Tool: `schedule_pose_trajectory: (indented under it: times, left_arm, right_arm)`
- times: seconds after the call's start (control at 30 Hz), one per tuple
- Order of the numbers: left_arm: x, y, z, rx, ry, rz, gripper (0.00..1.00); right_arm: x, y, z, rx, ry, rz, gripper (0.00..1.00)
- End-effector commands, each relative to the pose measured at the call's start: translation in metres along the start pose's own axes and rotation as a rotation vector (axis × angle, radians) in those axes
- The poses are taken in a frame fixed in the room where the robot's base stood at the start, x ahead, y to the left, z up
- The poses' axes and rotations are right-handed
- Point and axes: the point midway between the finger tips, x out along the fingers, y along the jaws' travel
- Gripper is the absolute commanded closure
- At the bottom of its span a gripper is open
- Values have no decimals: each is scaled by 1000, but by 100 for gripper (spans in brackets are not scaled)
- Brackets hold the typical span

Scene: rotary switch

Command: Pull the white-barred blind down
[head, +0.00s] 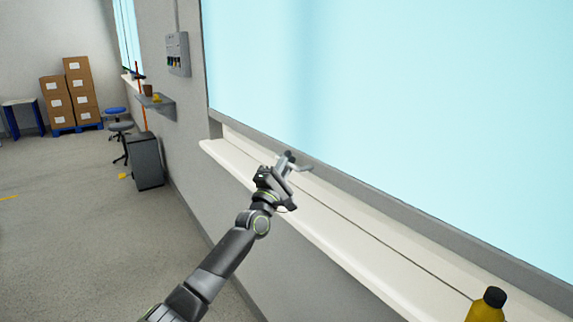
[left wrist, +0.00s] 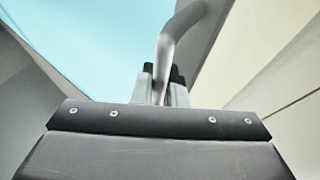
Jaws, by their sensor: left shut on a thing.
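My left gripper (head: 287,161) is in front of the lower part of the large window, above the sill. It is shut on a bent silver-grey handle (head: 304,168). In the left wrist view the handle (left wrist: 178,38) rises from between the two fingers (left wrist: 162,84) and curves to the right at the top. I cannot make out a blind with a white bar in either view. The window pane (head: 400,95) is pale blue, with a grey frame edge along its bottom. My right gripper is not in view.
A cream sill (head: 335,240) runs below the window. A yellow bottle with a dark cap (head: 488,305) stands at the lower right. A grey wall box (head: 178,54), a small shelf (head: 158,104), a dark cabinet (head: 146,161) and stacked cartons (head: 80,90) are farther left. The floor at left is largely clear.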

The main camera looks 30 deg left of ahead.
Motion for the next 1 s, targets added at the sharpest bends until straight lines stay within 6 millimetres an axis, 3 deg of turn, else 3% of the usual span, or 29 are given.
schedule_pose_trajectory:
  times: [0.47,0.5,0.57,1.0]
  left_arm:
    - [-5,-8,-2,1,3,-14,100]
    - [-5,-9,-2,1,3,-15,84]
    - [-5,-9,-2,1,3,-15,78]
    - [-10,-5,-1,1,1,-8,78]
  right_arm:
    - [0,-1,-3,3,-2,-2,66]
    - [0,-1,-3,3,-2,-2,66]
    - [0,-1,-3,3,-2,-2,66]
    - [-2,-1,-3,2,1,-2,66]
